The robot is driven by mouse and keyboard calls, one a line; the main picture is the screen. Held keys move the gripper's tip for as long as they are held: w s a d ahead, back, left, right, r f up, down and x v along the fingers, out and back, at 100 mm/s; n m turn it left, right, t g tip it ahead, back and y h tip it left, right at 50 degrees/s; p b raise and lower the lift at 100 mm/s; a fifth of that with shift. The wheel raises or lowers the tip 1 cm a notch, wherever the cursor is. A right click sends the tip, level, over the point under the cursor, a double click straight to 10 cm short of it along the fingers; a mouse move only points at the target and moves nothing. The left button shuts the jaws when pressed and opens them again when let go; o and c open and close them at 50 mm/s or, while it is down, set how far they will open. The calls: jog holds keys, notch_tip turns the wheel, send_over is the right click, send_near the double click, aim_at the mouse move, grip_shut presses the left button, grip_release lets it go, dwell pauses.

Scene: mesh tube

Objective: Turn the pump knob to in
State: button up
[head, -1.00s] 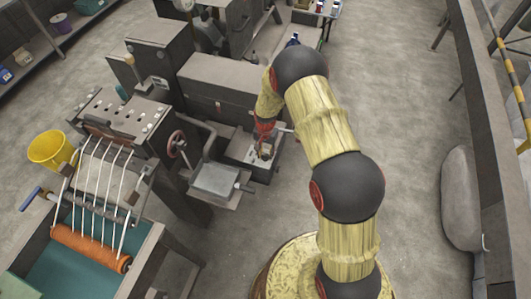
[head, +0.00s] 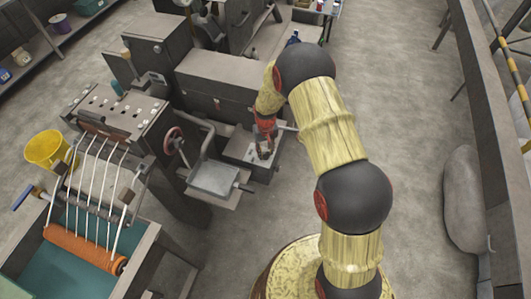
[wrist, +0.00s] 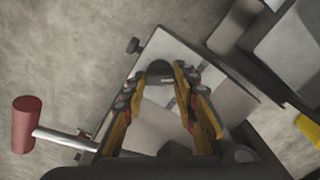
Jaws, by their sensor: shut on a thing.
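A dark rounded knob (wrist: 159,70) sits between my fingertips in the wrist view, above a pale panel (wrist: 183,50). I take it to be the pump knob; its markings cannot be read. My gripper (wrist: 163,77) is shut on it, with a yellow and dark finger on each side. In the head view my gripper (head: 265,142) reaches down to the small grey pump unit (head: 238,148) beside the machines. The knob is too small and covered to make out there.
A red-ended lever (wrist: 27,125) sticks out left of the panel in the wrist view. A small dark knob (wrist: 133,45) is at the panel's edge. In the head view a grey tray (head: 213,180) stands close left of my gripper. Open floor lies to the right.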

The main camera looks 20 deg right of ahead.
aim_at(265, 153)
jog(key=shift+n+b, duration=0.4)
jog(key=shift+n, duration=0.9)
jog(key=o, duration=1.2)
jog(key=shift+c, duration=0.2)
notch_tip(265, 153, up, 12)
